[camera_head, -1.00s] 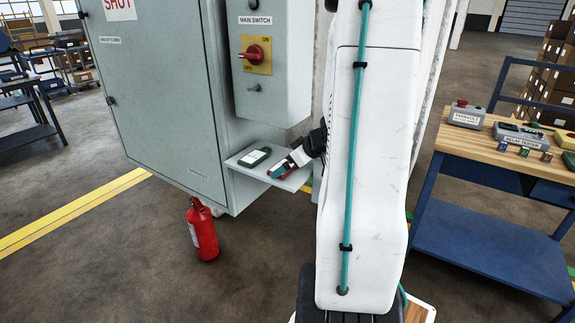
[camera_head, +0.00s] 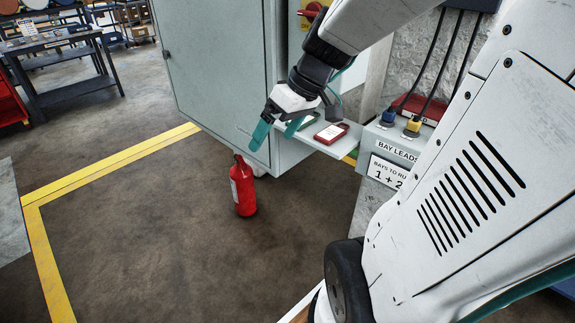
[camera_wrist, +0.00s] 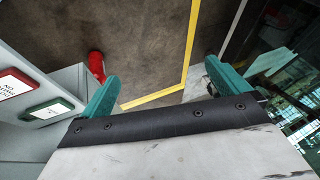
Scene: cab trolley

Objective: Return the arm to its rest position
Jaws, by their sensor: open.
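My gripper (camera_head: 278,128) hangs in the air in front of the grey cabinet's small shelf, its teal fingers pointing down. The fingers are apart with nothing between them; they also show spread and empty in the wrist view (camera_wrist: 167,85). My white arm fills the right side of the head view. On the shelf (camera_head: 318,146) lies a red-rimmed tag (camera_head: 331,132) with a white label, clear of the fingers. A green-rimmed tag (camera_wrist: 47,108) lies beside it in the wrist view; the gripper partly hides it in the head view.
A red fire extinguisher (camera_head: 243,188) stands on the floor below and left of the gripper. The grey cabinet (camera_head: 215,75) is close behind. A grey box marked "BAY LEADS" (camera_head: 395,150) with plugs and cables is to the right. The floor at left, with yellow lines, is clear.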

